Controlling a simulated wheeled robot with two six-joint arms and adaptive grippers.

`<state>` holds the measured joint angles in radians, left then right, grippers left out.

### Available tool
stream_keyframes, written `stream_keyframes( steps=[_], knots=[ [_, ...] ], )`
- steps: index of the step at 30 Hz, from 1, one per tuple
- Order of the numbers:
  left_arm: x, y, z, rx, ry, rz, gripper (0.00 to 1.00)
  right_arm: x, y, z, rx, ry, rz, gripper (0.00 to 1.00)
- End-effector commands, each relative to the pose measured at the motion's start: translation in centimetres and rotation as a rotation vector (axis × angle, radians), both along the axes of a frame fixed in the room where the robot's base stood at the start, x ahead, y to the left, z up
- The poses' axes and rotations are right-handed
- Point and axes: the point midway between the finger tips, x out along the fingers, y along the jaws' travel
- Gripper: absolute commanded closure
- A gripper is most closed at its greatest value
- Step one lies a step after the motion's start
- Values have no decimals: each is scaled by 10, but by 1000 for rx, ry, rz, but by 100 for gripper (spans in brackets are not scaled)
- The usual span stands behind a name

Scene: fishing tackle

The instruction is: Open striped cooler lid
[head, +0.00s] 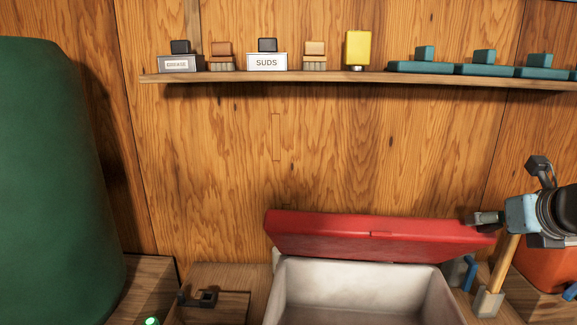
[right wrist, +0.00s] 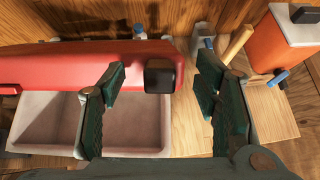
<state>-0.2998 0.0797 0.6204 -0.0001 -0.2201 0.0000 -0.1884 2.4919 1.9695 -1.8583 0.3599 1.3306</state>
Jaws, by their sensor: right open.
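The cooler (head: 276,297) stands at the bottom centre of the head view, its pale, seemingly empty inside showing. Its red lid (head: 340,232) is raised and leans back near the wooden wall; no stripes show. My right gripper (head: 480,219) is at the lid's right end. In the right wrist view the right gripper (right wrist: 160,78) is open, its dark green fingers spread on either side of a black block (right wrist: 160,74) at the end of the lid (right wrist: 60,66). I cannot tell whether a finger touches it. My left gripper is not in view.
A shelf (head: 300,77) with boxes, brushes and a yellow bottle runs above. A large green rounded object (head: 50,180) fills the left side. A wooden handle (head: 503,262) and an orange container (head: 545,268) stand close on the right. The wall above the lid is clear.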

Motion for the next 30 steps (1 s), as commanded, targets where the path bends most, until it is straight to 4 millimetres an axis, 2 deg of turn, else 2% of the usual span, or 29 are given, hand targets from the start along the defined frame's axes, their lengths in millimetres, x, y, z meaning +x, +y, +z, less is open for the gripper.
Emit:
stream_keyframes(
  steps=[5, 19, 30],
  knots=[
    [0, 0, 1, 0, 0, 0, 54, -3, 0, 3, 1, -2, 0, 43],
    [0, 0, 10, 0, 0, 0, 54, -54, 7, 40, 1, -2, 0, 43],
    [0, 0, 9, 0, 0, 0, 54, -56, 8, 41, -26, 1, 25, 43]
  ],
)
